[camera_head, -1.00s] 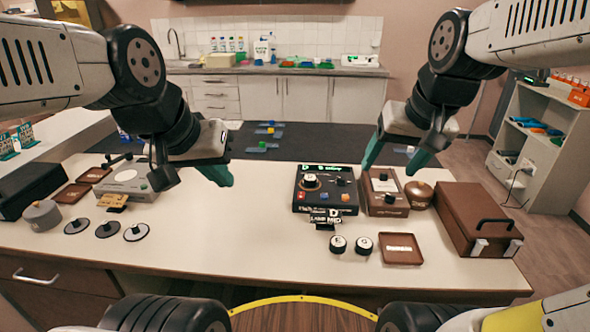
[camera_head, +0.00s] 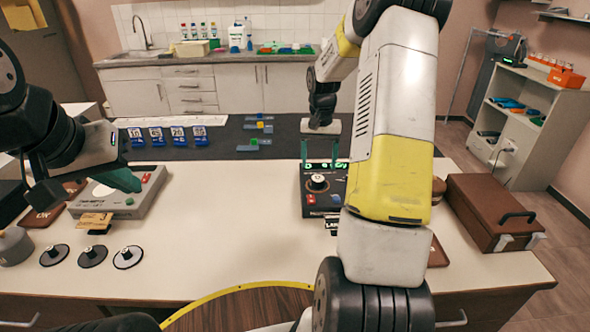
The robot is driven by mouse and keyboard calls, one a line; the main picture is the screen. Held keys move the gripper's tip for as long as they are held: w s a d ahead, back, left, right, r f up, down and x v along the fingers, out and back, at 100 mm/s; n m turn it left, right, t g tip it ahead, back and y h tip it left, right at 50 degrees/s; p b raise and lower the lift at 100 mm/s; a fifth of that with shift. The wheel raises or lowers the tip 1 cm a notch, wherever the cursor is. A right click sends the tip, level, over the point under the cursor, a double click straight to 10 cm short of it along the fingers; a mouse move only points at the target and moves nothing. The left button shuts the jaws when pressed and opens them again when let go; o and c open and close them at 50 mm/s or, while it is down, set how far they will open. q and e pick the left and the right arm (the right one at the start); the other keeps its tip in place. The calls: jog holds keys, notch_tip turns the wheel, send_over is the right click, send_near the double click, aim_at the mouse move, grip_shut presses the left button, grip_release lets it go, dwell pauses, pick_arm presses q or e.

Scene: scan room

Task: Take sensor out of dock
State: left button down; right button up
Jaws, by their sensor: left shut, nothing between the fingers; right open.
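A black dock box (camera_head: 311,204) with a lit display stands on the white table. A round black piece with a pale top (camera_head: 318,183) sits on it; it may be the sensor, but I cannot tell for sure. My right gripper (camera_head: 320,152) is open and points down, its two teal fingers apart at the back of the box by the display, behind the round piece and not around it. My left gripper (camera_head: 124,180) is shut and empty, over the grey device (camera_head: 140,200) at the left. My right arm hides the right side of the box.
A brown case (camera_head: 496,212) stands at the right. Several blue-and-white card holders (camera_head: 178,136) stand on the dark surface behind. The table's middle is clear.

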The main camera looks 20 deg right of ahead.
aim_at(318, 179)
notch_tip(318, 179, down, 6)
jog(key=shift+w+f, duration=0.15)
jog(key=shift+f, duration=0.1)
jog(key=c, duration=1.4)
grip_shut()
jog(key=shift+r, duration=0.15)
